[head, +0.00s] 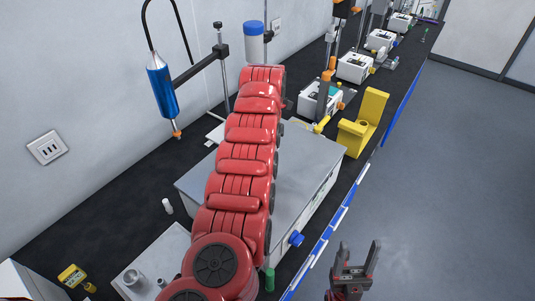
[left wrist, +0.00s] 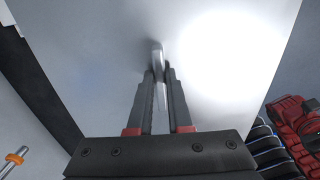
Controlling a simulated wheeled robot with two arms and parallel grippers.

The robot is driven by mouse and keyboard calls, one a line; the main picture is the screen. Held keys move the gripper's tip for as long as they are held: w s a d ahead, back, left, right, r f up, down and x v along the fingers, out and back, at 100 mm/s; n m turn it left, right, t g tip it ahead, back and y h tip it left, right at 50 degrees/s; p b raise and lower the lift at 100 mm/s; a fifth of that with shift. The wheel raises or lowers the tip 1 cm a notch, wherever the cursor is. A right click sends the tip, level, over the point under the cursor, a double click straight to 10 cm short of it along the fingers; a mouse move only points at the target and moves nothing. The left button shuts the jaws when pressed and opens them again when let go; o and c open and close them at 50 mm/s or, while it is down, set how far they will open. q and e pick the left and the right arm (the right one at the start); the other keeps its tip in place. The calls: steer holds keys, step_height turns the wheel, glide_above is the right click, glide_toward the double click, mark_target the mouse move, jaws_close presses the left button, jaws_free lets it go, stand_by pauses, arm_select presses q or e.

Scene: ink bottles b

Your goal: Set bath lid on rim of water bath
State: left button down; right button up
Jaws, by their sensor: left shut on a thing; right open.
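The bath lid is a flat pale grey plate (left wrist: 100,45) that fills most of the left wrist view. My left gripper (left wrist: 158,78) is shut on its thin upright handle (left wrist: 158,60). In the head view my red left arm hides that gripper and the handle. The water bath (head: 312,212) is a light box with a blue knob (head: 296,239), partly behind that arm. A flat grey surface (head: 305,160) shows at its top; I cannot tell whether the lid touches the rim. My right gripper (head: 355,262) is open and empty, over the floor beside the bench.
A yellow holder (head: 362,125) and white devices (head: 355,68) stand along the bench beyond the bath. A stand holds a blue cylinder (head: 161,90) at the back left. A grey tray (head: 165,260) lies at the near left. The floor (head: 450,170) at right is clear.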

arm_select(q)
steer(key=shift+b, duration=0.75)
stand_by(0.8)
steer(key=c, duration=0.8)
jaws_free()
steer(key=shift+r, duration=0.1)
steer(key=shift+o, duration=0.2)
steer(key=shift+r, duration=0.25)
step_height(320, 180, up, 8)
steer(key=shift+a+f+b, duration=0.1)
steer(key=shift+a+b, duration=0.05)
steer(key=shift+b, duration=0.5)
step_height(320, 180, up, 9)
steer(key=p, duration=0.8)
steer(key=shift+d, duration=0.2)
